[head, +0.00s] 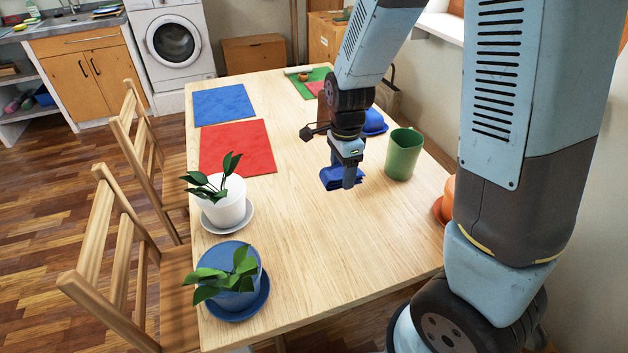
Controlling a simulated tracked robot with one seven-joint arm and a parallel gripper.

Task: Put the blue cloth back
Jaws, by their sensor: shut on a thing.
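The folded dark blue cloth (331,179) is in my gripper (347,182), over the middle of the wooden table. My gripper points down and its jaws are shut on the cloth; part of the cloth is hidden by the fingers. I cannot tell how far it is above the tabletop. A flat blue mat (224,104) lies at the far left of the table, with a red mat (238,150) in front of it. A green mat (312,76) with small items on it lies at the far end.
A green cup (404,155) stands right of my gripper, with a blue object (375,122) behind it, partly hidden. A white potted plant (227,208) and a blue one (232,285) stand at the table's left. An orange pot (440,208) is half hidden at right. The front middle tabletop is clear.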

